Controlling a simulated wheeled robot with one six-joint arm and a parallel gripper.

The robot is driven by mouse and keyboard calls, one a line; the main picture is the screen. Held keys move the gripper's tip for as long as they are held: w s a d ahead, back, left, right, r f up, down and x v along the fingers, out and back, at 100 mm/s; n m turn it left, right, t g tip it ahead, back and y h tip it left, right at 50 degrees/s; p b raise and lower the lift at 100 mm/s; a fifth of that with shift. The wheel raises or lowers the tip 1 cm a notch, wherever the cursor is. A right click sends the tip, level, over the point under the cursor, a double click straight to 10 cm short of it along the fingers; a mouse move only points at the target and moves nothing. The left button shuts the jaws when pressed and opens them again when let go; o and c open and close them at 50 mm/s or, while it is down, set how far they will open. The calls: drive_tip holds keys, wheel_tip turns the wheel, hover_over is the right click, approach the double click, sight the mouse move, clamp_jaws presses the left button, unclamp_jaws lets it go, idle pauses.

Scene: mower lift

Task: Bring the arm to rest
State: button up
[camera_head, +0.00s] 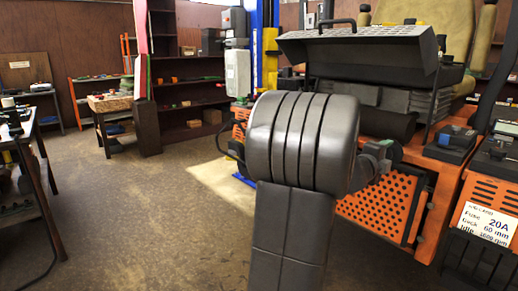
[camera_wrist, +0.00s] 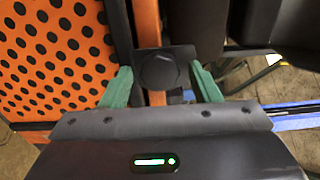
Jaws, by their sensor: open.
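My gripper (camera_wrist: 163,88) shows in the wrist view with its two green fingers spread apart. Ahead of it, in the gap between the fingers, is a round dark knob (camera_wrist: 159,70) on a dark square plate. I see no contact between the fingers and the knob, though the depth between them is hard to judge. In the head view my dark grey arm stands in the middle, in front of the orange mower (camera_head: 430,190).
An orange perforated panel (camera_wrist: 55,55) lies close on the left in the wrist view. A workbench (camera_head: 45,165) stands at the left in the head view, with shelves (camera_head: 192,80) at the back. The floor (camera_head: 140,215) between them is open. A label (camera_head: 487,223) hangs at the right.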

drive_tip(key=v, duration=1.4)
drive_tip(key=w+d+n+p, duration=0.9)
drive_tip(key=d+n+p, duration=0.1)
drive_tip(key=n+p, duration=0.6)
drive_tip(key=shift+w+r+n, duration=0.25)
drive_tip(key=shift+n, duration=0.65)
drive_tip(key=shift+d+f, duration=0.1)
